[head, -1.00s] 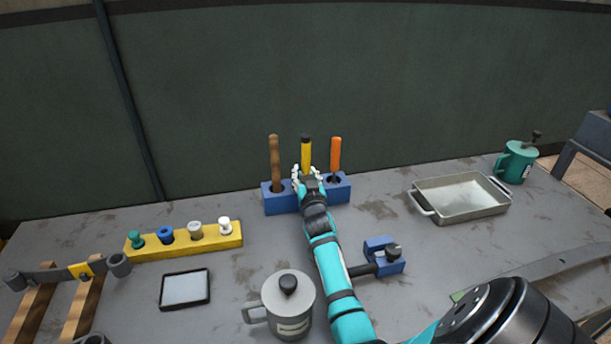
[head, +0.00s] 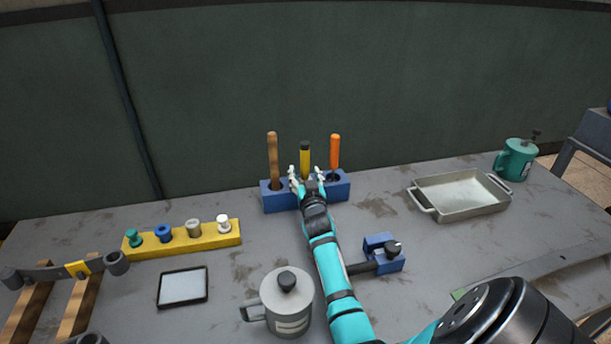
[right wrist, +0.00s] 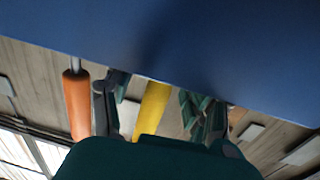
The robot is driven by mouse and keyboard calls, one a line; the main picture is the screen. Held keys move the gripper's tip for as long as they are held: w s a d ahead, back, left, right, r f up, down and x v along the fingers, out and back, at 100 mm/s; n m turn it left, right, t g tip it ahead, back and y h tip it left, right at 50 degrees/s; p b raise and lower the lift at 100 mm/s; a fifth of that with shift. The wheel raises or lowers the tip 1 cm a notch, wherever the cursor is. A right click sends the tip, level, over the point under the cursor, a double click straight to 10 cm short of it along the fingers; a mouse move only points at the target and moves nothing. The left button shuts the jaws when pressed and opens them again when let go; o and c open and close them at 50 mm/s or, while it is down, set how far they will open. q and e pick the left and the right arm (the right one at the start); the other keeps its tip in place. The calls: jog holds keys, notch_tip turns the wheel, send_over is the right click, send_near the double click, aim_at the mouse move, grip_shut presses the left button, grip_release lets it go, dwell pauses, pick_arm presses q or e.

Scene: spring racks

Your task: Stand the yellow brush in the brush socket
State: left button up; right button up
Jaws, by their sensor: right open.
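The yellow brush (head: 305,160) stands upright in the middle socket of the blue socket block (head: 280,203), its black-tipped handle upward. My right gripper (head: 307,182) is open in front of the block, its fingers spread on either side of the yellow handle. In the right wrist view the yellow handle (right wrist: 152,108) lies between the two open fingers (right wrist: 158,115), apart from both. The blue block (right wrist: 200,40) fills the top of that view. The brush's lower end is hidden by the gripper and block. My left gripper is not in view.
A brown wooden handle (head: 272,160) and an orange-handled tool (head: 335,152) stand in the block on either side. A yellow rack (head: 185,240) with spools, a grey lidded can (head: 287,303), a blue clamp (head: 384,252) and a metal tray (head: 460,196) lie around.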

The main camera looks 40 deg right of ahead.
jog(key=shift+a+f, duration=0.2)
jog(key=shift+f, duration=0.2)
jog(key=shift+s+a+f, duration=0.1)
jog(key=shift+s, duration=0.15)
jog(key=v, duration=1.1)
jog(key=shift+s+a+r, duration=0.1)
jog(key=shift+s+r, duration=0.05)
jog(key=shift+r, duration=0.2)
jog(key=shift+r, duration=0.1)
